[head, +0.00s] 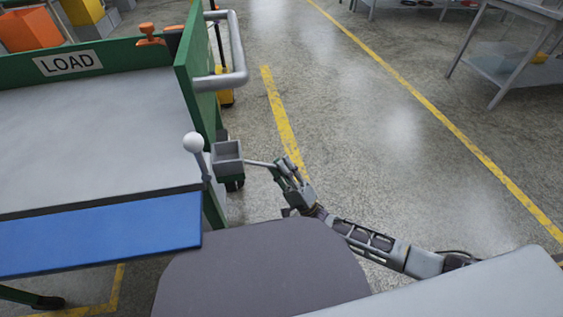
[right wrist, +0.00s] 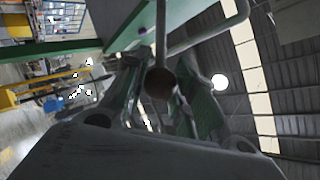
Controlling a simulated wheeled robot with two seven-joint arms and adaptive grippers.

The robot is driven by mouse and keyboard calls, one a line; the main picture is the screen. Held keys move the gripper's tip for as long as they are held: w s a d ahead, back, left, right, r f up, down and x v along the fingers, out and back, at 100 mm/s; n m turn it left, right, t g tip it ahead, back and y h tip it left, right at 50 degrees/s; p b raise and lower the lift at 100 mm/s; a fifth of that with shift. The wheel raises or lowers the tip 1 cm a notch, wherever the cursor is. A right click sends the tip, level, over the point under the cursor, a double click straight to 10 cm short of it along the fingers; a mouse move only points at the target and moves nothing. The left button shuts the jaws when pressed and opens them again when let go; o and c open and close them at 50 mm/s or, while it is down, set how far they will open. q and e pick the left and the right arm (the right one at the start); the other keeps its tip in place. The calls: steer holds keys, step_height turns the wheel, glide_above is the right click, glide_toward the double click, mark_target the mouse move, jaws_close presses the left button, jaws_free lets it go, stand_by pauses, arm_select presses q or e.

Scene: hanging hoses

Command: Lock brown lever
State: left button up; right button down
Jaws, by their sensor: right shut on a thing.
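The brown lever shows in the head view as a thin grey rod (head: 259,163) running right from a small grey box on the green cart's side. Its dark brown ball knob (right wrist: 160,83) shows in the right wrist view between my fingers. My right gripper (head: 284,168) is shut on the lever at the rod's outer end; in the head view the fingers hide the knob. The rod lies close to level. My left gripper is out of view.
A second lever with a white ball knob (head: 193,142) stands upright beside the grey box (head: 227,155). A green cart (head: 95,140) with a LOAD sign (head: 68,63), a blue front strip (head: 100,235) and a grey handle rail (head: 236,50) fills the left.

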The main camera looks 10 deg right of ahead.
steer(key=shift+a+f+m+t+h+b, duration=0.15)
steer(key=shift+f+m+t+h+b, duration=0.2)
steer(key=shift+m+t+h, duration=0.2)
steer(key=shift+f, duration=0.1)
steer(key=c, duration=1.1)
jaws_free()
steer(key=shift+s, duration=0.1)
steer(key=v, duration=1.1)
steer(key=shift+f, duration=0.35)
steer(key=shift+s, duration=0.25)
